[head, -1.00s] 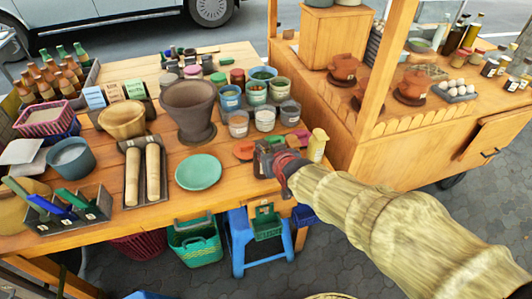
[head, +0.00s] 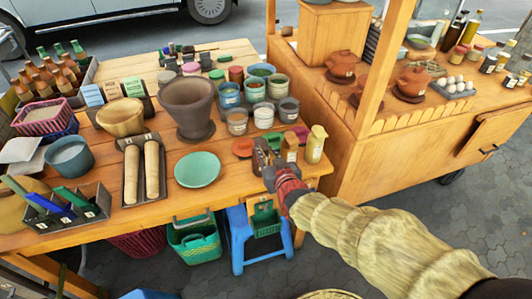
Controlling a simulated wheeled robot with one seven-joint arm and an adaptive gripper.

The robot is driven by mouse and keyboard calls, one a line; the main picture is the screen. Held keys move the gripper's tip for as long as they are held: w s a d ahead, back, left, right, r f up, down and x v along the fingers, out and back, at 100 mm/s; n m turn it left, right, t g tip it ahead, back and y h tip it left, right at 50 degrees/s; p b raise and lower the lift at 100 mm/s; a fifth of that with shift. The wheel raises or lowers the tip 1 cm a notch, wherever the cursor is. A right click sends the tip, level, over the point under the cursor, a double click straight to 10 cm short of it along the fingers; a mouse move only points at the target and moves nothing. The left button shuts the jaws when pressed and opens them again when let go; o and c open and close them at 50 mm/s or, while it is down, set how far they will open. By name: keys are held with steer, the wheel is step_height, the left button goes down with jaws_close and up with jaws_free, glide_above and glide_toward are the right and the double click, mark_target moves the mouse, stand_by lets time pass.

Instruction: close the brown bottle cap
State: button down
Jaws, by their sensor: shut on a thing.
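A small brown bottle (head: 290,147) with a lighter label stands near the right front corner of the wooden table. Whether its cap is open or closed is too small to tell. My gripper (head: 263,153) is just left of this bottle, low over the table edge, with its red wrist part below and right. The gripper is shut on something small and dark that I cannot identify. The fingers hide most of it. I cannot tell whether the gripper touches the brown bottle.
A yellow bottle (head: 316,145) stands close right of the brown one.

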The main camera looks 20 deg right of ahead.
steer(key=shift+f, duration=0.1)
steer(key=c, duration=1.7)
jaws_free()
steer(key=shift+v, duration=6)
